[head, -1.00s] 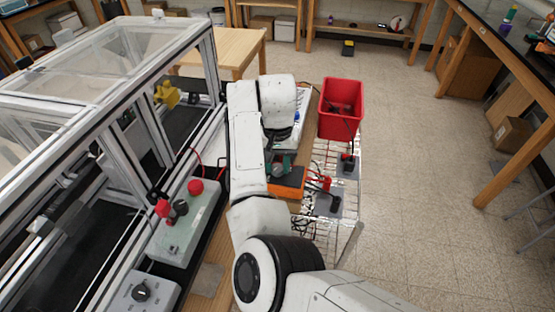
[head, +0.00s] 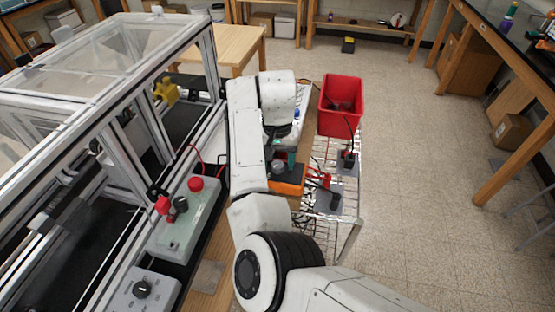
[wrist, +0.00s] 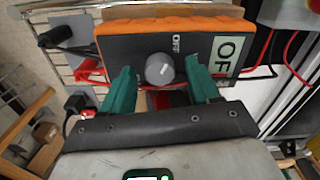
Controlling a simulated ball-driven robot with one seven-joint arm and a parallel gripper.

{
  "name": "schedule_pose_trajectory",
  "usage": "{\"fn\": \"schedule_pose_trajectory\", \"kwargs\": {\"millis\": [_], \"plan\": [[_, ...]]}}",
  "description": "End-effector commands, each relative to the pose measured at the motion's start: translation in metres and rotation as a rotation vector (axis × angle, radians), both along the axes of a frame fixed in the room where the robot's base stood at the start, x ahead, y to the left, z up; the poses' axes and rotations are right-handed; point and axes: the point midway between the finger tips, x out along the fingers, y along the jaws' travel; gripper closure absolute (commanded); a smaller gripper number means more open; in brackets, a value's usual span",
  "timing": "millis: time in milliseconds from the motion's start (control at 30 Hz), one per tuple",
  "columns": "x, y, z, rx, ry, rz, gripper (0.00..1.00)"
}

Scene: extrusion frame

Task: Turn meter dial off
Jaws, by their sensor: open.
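The meter is an orange-cased box (head: 289,181) with a dark face (wrist: 133,52), low in the middle of the head view beside my forearm. In the wrist view its round grey dial (wrist: 160,69) sits in the middle of the face, with a pale pointer mark on it. Small "OFF" lettering is just above the dial, and a larger, partly covered "OF" label (wrist: 229,56) is at the right. My gripper (wrist: 158,78) is open, its green fingers on either side of the dial. I see gaps between dial and fingers. In the head view my arm partly hides the meter.
A red bin (head: 340,115) and black-plugged leads (head: 325,199) are on the wire cart right of the meter. A framed enclosure (head: 110,95) and a control box with red knobs (head: 183,225) stand left. Red cables run beside the meter.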

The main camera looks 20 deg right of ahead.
Motion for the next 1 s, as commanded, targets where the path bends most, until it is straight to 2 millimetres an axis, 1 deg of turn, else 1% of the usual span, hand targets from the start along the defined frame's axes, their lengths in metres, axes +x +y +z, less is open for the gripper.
{"fn": "schedule_pose_trajectory", "kwargs": {"millis": [167,400,533,600,767,1000], "plan": [[0.001,0.0,0.017,0.0,-0.003,0.0,0.39],[0.002,0.0,0.064,0.0,-0.005,-0.001,0.39],[0.001,0.0,0.088,0.002,-0.003,-0.001,0.39],[0.001,0.001,0.097,0.003,-0.004,0.0,0.39],[0.001,0.001,0.106,0.002,-0.001,0.0,0.39],[0.0,0.0,0.107,0.0,-0.001,0.0,0.39]]}}
